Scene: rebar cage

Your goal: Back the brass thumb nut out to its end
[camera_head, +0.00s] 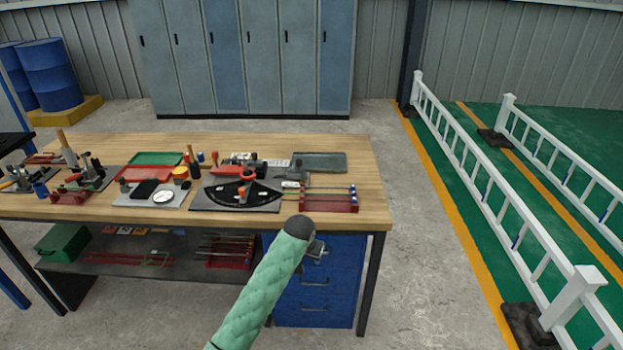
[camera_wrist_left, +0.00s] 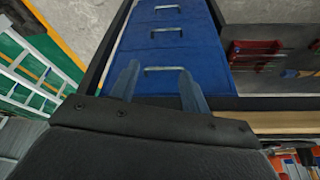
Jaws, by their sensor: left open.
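I cannot make out the brass thumb nut in either view; the bench fittings are too small to tell it apart. My left gripper (camera_head: 315,248) is in front of the bench, by the blue drawer unit, with the green-sleeved arm hiding part of it. In the left wrist view the two fingers of the left gripper (camera_wrist_left: 158,82) stand apart with nothing between them, over the blue drawer fronts (camera_wrist_left: 165,50). A dark plate with a black fan-shaped piece (camera_head: 262,197) lies on the bench, beyond the gripper and apart from it. My right gripper does not show.
The wooden workbench (camera_head: 372,205) holds a red tray (camera_head: 150,174), a green tray (camera_head: 157,158), a grey tray (camera_head: 325,162) and a red rack with rods (camera_head: 330,205). Grey lockers (camera_head: 280,60) stand behind. White railings (camera_head: 475,150) are on the right, with bare floor between.

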